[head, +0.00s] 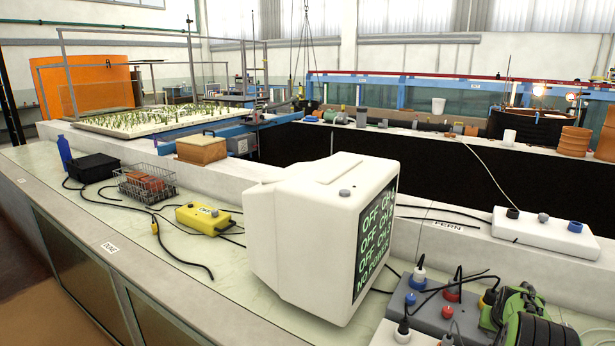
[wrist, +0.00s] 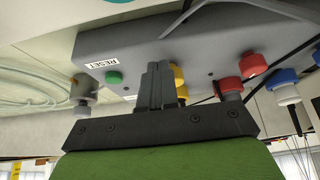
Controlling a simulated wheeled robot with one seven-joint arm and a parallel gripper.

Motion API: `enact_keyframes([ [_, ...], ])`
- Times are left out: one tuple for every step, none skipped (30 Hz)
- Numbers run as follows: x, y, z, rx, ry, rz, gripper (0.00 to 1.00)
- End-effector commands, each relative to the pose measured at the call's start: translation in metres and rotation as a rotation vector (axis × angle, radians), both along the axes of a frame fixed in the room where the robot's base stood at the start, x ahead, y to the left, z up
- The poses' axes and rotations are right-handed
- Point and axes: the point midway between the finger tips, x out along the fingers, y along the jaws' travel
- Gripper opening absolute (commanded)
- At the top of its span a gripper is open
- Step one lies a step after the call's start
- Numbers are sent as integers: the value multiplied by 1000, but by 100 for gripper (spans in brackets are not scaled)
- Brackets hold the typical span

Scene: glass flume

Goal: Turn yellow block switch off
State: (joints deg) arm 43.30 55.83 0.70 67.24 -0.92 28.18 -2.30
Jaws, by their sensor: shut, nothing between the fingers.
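The yellow block switch (head: 204,219) lies on the pale bench top in the head view, left of the white monitor. It is a small yellow box with a dark knob on top and a label, with black cables beside it. I cannot read its on or off position. It does not show clearly in the wrist view. My gripper (wrist: 158,72) shows in the wrist view, its two dark fingers shut together and empty. The fingers are in front of a grey box (wrist: 215,45) with a RESET label and a green button (wrist: 114,77).
A wire basket (head: 146,186) and black box (head: 94,168) are left of the switch.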

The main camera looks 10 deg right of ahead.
Motion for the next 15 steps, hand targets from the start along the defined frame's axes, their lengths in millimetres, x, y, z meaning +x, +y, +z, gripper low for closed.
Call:
enact_keyframes([
  [-2,1,-1,1,1,0,0],
  [-2,1,0,1,1,0,0],
  [-2,1,2,1,1,0,0],
  [-1,1,5,1,1,0,0],
  [-1,1,9,0,0,0,0],
  [-1,1,15,0,0,0,0],
  [-1,1,20,-1,-1,0,0],
  [-1,1,24,0,0,0,0],
  [-1,1,30,0,0,0,0],
  [-1,1,34,0,0,0,0],
  [-1,1,39,1,1,0,0],
  [-1,1,44,1,-1,0,0],
  [-1,1,48,1,-1,0,0],
  [-1,1,53,1,-1,0,0],
  [-1,1,58,1,-1,0,0],
])
